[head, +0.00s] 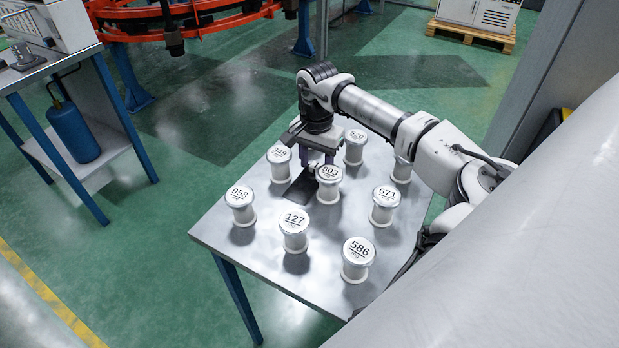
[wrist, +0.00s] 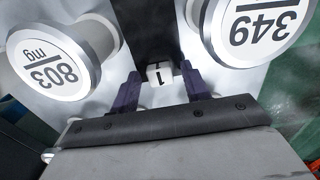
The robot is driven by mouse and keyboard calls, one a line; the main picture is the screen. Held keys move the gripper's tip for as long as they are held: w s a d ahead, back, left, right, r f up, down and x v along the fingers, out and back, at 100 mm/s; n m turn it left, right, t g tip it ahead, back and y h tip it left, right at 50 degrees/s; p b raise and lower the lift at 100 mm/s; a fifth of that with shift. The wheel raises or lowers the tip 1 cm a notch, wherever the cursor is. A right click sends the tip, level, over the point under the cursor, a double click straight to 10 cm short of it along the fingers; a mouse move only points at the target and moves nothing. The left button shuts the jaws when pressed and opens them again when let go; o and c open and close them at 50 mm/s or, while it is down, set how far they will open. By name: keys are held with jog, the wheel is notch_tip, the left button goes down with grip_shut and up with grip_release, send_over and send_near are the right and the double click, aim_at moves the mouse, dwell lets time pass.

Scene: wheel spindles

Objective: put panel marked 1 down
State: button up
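The white piece marked 1 (wrist: 160,76) sits between the two purple fingers of my gripper (wrist: 161,82) in the wrist view. A gap shows on each side of it, so the fingers stand open around it. A dark flat strip (wrist: 153,28) runs from it away from my gripper; I cannot tell if the two are one panel. In the head view a dark plate (head: 300,191) lies flat at or just above the table, below my gripper (head: 318,158), between spindles 349 and 803. The marked piece is hidden there.
Spindle 803 (wrist: 52,66) is close on the left in the wrist view and spindle 349 (wrist: 262,27) close on the right. Several more spindles, such as 127 (head: 294,222) and 958 (head: 240,197), stand on the grey table (head: 222,238). The table's left front corner is bare.

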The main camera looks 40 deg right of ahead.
grip_shut()
jog(key=shift+r, duration=0.1)
